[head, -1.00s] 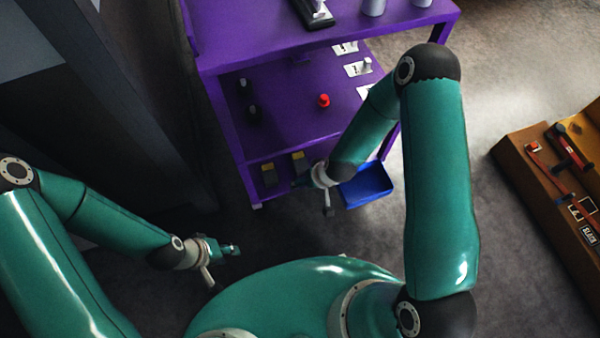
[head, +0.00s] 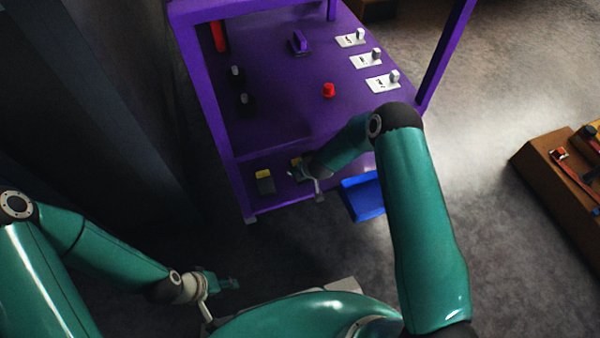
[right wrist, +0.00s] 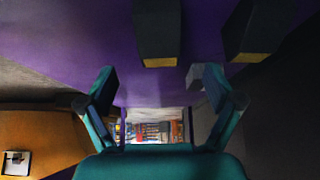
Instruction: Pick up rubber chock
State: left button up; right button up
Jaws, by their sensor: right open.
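Two dark chocks with yellow faces are on the lowest shelf of the purple cart. In the head view, one chock (head: 265,183) stands clear to the left. The other chock (head: 296,162) is partly hidden by my right gripper (head: 303,177). In the right wrist view, one chock (right wrist: 158,35) is at top centre, beyond the space between the fingertips, and the other chock (right wrist: 255,35) is at upper right. My right gripper (right wrist: 158,80) is open and empty, apart from both. My left gripper (head: 228,284) is low at left, away from the cart; its jaw opening is unclear.
The purple cart's upper shelf (head: 290,120) holds a red knob (head: 328,90), dark pegs and white labelled plates. A blue bin (head: 362,196) is just right of my right gripper. A brown tool box (head: 560,185) stands at right. Bare floor lies between.

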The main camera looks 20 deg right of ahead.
jog(key=b+x, duration=0.1)
jog(key=x, duration=0.3)
jog(key=shift+w+f, duration=0.15)
jog(key=shift+f, duration=0.15)
jog(key=shift+b+x, duration=1.25)
jog(key=shift+x, duration=1.4)
jog(key=shift+r, duration=0.1)
jog(key=shift+w+d, duration=0.1)
jog(key=c, duration=1.5)
jog(key=shift+r, duration=0.2)
